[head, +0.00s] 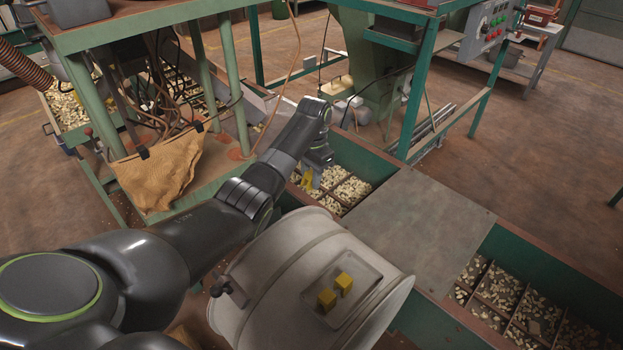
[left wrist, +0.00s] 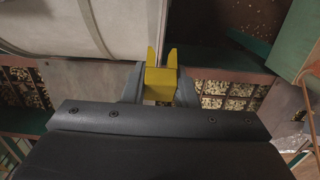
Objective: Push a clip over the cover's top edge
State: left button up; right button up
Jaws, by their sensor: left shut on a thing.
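My left gripper (head: 314,172) is shut on a yellow clip (head: 307,181), held above the compartments of the nut hopper. In the left wrist view, the clip (left wrist: 161,75) sits between the fingers (left wrist: 159,84), its two prongs pointing away from the gripper. A tan cloth cover (head: 163,172) hangs at the left, with small dark clips (head: 143,153) at its top edge. The gripper is well apart from it, to its right. My right gripper is not in view.
The grey drum (head: 262,272) stands in front, below my left arm. A flat grey plate (head: 410,228) covers part of the green hopper, beside open compartments of nuts (head: 498,287). Green table legs (head: 233,85) and hanging hoses stand near the cloth.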

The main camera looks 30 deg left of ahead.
aim_at(304, 209)
pick_arm(q)
jog(key=shift+w+d+f+b, duration=0.15)
jog(key=shift+w+f+b, duration=0.25)
jog(key=shift+f, duration=0.3)
jog(key=shift+s+a+f+b, duration=0.15)
jog(key=shift+s+f+b, duration=0.3)
jog(key=shift+f, duration=0.4)
jog(key=shift+s+a+f+b, duration=0.1)
jog(key=shift+s+f+b, duration=0.2)
jog(key=shift+f+b, duration=0.35)
jog(key=shift+s+a+f+b, duration=0.15)
jog(key=shift+s+f+b, duration=0.2)
jog(key=shift+f, duration=0.65)
jog(key=shift+s+p, duration=0.15)
jog(key=shift+p, duration=0.25)
jog(key=shift+s+a+f, duration=0.1)
jog(key=shift+f, duration=0.25)
jog(key=shift+s+f, duration=0.1)
jog(key=shift+f, duration=0.05)
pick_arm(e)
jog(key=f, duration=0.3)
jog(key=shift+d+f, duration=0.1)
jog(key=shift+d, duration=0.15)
pick_arm(q)
jog(key=shift+s+a+f+p, duration=0.1)
jog(key=shift+s+f+p, duration=0.25)
jog(key=shift+f, duration=0.45)
